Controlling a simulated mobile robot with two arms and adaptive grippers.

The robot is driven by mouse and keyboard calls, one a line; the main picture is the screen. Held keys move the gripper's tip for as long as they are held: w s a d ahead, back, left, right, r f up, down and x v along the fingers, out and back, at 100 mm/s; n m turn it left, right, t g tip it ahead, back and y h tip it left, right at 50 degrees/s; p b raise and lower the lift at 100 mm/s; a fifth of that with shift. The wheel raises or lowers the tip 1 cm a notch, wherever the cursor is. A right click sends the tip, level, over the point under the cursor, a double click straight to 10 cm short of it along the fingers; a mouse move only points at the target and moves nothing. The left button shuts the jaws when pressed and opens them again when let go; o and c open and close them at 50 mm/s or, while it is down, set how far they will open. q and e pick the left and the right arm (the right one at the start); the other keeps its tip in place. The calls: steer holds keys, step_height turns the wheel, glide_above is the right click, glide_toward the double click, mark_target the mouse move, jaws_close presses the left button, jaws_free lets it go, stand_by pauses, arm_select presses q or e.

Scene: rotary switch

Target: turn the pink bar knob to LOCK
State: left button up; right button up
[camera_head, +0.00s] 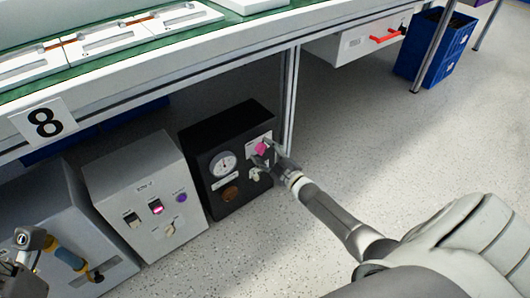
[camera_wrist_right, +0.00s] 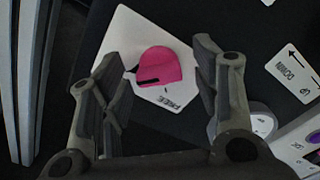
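The pink bar knob (camera_head: 262,148) is on the right part of the black box's front panel. In the right wrist view, the pink knob (camera_wrist_right: 165,67) sits on a white plate (camera_wrist_right: 117,43) with a small label below it that seems to read FREE. The knob has a black mark at its lower left. I cannot read LOCK anywhere. My right gripper (camera_wrist_right: 163,88) is open, with one finger on each side of the knob and visible gaps between. It also shows at the knob in the head view (camera_head: 265,160). Dark jointed parts at the lower left edge may be my left gripper; its fingers are unclear.
The black box (camera_head: 213,130) also carries a round gauge (camera_head: 223,163) and a brown knob (camera_head: 231,193). A grey box (camera_head: 125,175) with switches stands to its left. The bench edge (camera_head: 165,68) overhangs behind, with a metal leg (camera_head: 290,100) nearby.

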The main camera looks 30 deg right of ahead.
steer(key=s, duration=1.2)
steer(key=shift+d, duration=0.45)
